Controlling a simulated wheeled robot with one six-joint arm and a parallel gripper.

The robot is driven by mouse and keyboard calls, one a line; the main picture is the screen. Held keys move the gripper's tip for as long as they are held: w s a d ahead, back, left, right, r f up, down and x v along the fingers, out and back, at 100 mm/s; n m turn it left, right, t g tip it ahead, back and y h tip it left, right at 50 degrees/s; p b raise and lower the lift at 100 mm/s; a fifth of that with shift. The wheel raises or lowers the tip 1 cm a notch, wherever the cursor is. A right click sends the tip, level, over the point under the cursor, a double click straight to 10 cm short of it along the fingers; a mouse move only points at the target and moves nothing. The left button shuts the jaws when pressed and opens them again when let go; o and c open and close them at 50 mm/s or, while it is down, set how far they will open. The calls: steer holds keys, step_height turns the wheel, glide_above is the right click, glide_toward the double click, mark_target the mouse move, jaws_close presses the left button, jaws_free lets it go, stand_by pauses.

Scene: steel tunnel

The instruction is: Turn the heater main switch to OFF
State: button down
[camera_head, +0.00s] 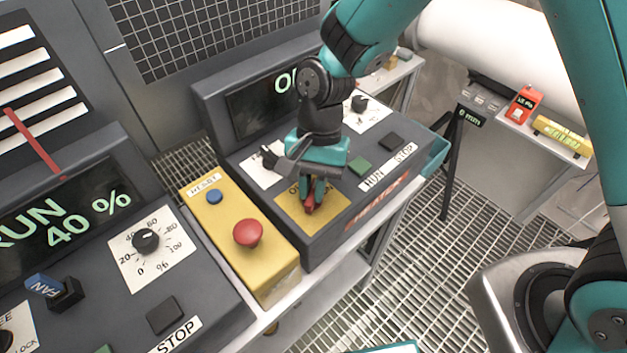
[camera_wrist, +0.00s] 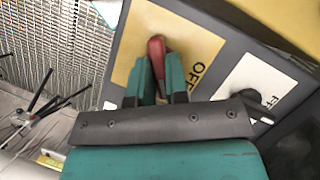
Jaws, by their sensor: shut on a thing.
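The heater main switch is a red handle (camera_head: 310,208) on a yellow plate (camera_head: 337,205) on the sloped front of the heater console (camera_head: 335,236). My gripper (camera_head: 312,190) reaches down over it and is shut on the handle. In the wrist view the red handle (camera_wrist: 156,48) stands between the two teal fingers (camera_wrist: 155,80). The word OFF is printed on the yellow plate (camera_wrist: 190,48), to the right of the handle.
A yellow box with a red mushroom button (camera_head: 248,233) and a blue RESET button (camera_head: 215,196) stands left of the console. RUN and STOP buttons (camera_head: 391,143) and dials are close by. The fan console (camera_head: 72,215) is at left, and grating floor (camera_head: 440,245) lies right.

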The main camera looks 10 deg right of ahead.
steer(key=n+h, duration=0.2)
steer(key=n, duration=0.3)
steer(key=shift+a+n, duration=0.15)
steer(key=shift+n, duration=0.15)
steer(key=n+h, duration=0.1)
steer(key=n, duration=0.1)
steer(key=n+h, duration=0.1)
steer(key=n, duration=0.2)
steer(key=shift+n+t, duration=0.3)
steer(key=c, duration=1.1)
jaws_free()
steer(key=shift+r+b, duration=0.1)
steer(key=shift+b, duration=0.2)
steer(key=b+v, duration=0.1)
steer(key=v, duration=0.7)
steer(key=b+v, duration=0.2)
steer(key=v, duration=0.7)
steer(key=shift+w+a, duration=0.15)
steer(key=shift+a, duration=0.1)
